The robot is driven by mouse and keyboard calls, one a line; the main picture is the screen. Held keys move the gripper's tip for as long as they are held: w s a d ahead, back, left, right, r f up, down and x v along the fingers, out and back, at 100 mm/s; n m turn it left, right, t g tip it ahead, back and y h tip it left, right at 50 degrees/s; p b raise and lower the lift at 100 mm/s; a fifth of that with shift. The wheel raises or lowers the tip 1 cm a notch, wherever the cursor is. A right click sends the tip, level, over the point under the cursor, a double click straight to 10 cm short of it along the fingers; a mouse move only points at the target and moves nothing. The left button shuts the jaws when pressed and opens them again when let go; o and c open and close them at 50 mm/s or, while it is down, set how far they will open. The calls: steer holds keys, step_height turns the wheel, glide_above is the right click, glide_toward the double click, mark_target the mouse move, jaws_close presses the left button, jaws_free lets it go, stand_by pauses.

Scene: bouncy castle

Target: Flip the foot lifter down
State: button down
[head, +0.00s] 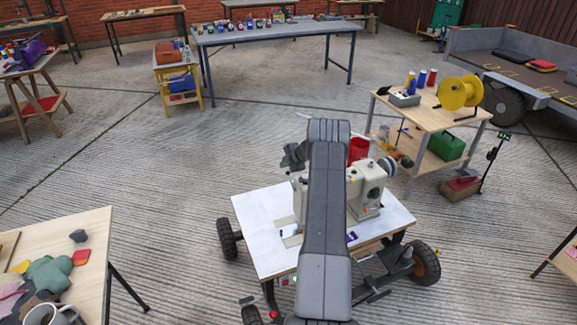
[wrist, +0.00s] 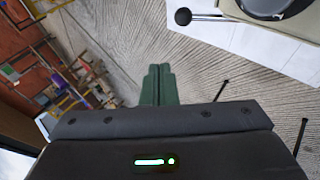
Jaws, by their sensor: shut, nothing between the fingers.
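A cream sewing machine (head: 369,188) stands on a white-topped wheeled cart (head: 262,225) in the head view. My arm crosses in front of it and hides its middle. In the wrist view, a thin metal lever with a black ball knob (wrist: 183,16) sticks out to the left from the machine (wrist: 290,22) at the top right. It looks like the foot lifter; whether it is up or down I cannot tell. My gripper (wrist: 158,70) has green fingers pressed together with nothing between them. It is below and left of the knob in the picture, apart from it.
A wooden table with cloths (head: 50,270) is at the front left. Concrete floor left of the cart is clear.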

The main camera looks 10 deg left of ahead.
steer(key=d+r+b, duration=0.1)
steer(key=d+r, duration=0.3)
steer(key=r, duration=0.4)
steer(key=shift+s+d+r, duration=0.2)
steer(key=shift+s, duration=0.25)
steer(key=shift+t+y, duration=0.4)
steer(key=shift+t, duration=0.2)
steer(key=f+b, duration=0.2)
steer(key=f, duration=0.1)
steer(key=f+b, duration=0.2)
steer(key=f, duration=0.2)
steer(key=a+f+b, duration=0.1)
steer(key=f+b, duration=0.1)
steer(key=f, duration=0.2)
steer(key=shift+s+f, duration=0.1)
steer(key=shift+s, duration=0.05)
steer(key=shift+s+d+r+b, duration=0.25)
steer(key=shift+s+b, duration=0.1)
steer(key=shift+b, duration=0.95)
steer(key=shift+a+r+p, duration=0.1)
steer(key=shift+r+p, duration=0.1)
steer(key=shift+p, duration=0.3)
